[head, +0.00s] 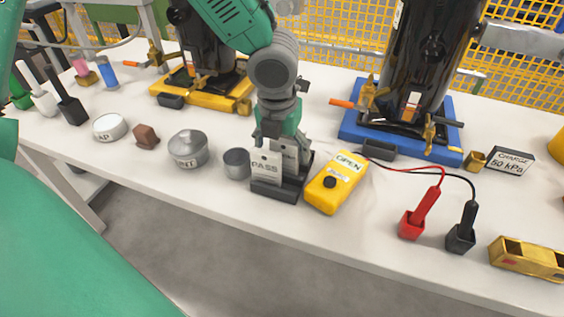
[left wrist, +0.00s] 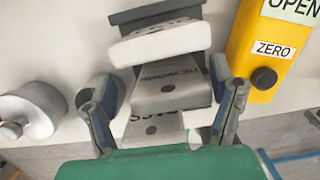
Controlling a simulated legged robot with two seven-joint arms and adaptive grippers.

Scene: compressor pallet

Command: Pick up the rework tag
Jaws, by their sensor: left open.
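A dark rack (head: 277,190) near the front edge of the table holds upright white tags. The PASS tag (head: 265,167) is at the front, and it also shows in the left wrist view (left wrist: 152,128). The rework tag (left wrist: 172,90) stands just behind it, its lettering partly readable; another blank-topped tag (left wrist: 160,43) is farther back. My left gripper (head: 283,141) is directly above the rack, pointing down. In the left wrist view its open fingers (left wrist: 165,105) lie on either side of the tags, with nothing held. Whether they touch a tag cannot be told.
A yellow meter (head: 335,183) stands close to the right of the rack. A grey cup (head: 237,163) and lidded tin (head: 188,149) are close to its left. Red (head: 418,215) and black (head: 465,228) probes stand farther right. Dark compressors on yellow and blue bases are behind.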

